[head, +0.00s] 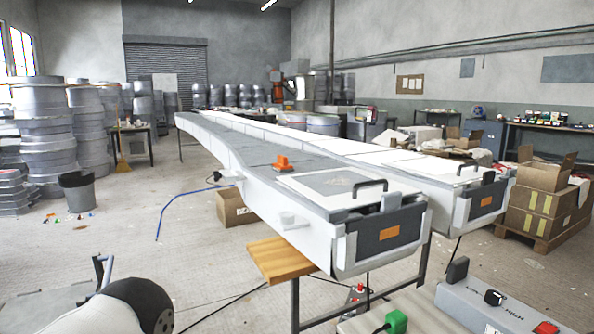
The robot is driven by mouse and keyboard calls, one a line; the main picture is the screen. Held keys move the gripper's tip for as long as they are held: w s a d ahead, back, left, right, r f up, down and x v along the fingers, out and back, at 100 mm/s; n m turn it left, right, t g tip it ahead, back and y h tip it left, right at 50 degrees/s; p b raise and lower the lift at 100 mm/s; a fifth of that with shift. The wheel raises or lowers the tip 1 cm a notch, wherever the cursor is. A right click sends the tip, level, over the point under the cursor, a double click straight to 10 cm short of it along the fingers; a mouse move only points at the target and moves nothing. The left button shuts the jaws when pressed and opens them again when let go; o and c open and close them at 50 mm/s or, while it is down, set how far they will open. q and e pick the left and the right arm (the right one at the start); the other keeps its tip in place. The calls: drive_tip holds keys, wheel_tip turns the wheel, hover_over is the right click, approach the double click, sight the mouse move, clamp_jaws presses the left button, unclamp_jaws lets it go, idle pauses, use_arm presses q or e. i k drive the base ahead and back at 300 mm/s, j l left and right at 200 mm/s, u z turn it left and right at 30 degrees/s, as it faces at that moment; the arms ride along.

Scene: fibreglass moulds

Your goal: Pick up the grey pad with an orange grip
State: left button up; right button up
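A small block with an orange grip (282,160) sits on the long pale mould (262,190), on its grey upper surface towards the near end. Its grey pad part is thin and hard to tell from the grey surface under it. Nothing of mine touches it. Neither of my grippers shows in the head view. A white and dark rounded part at the lower left looks like my own arm, and no fingers show on it.
A wooden board (280,259) juts out beside the near mould's end. A grey box (497,305) and a green plug (396,321) are at the lower right. A blue hose (175,199) lies on the floor. A dark bin (77,191) and open floor are at the left.

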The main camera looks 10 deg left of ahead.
sight(282, 165)
drive_tip(key=i+j+z, duration=0.3)
drive_tip(key=j, duration=0.25)
drive_tip(key=i+j+z, duration=0.15)
drive_tip(key=j, duration=0.15)
drive_tip(key=i+j+z, duration=0.1)
drive_tip(key=j, duration=0.2)
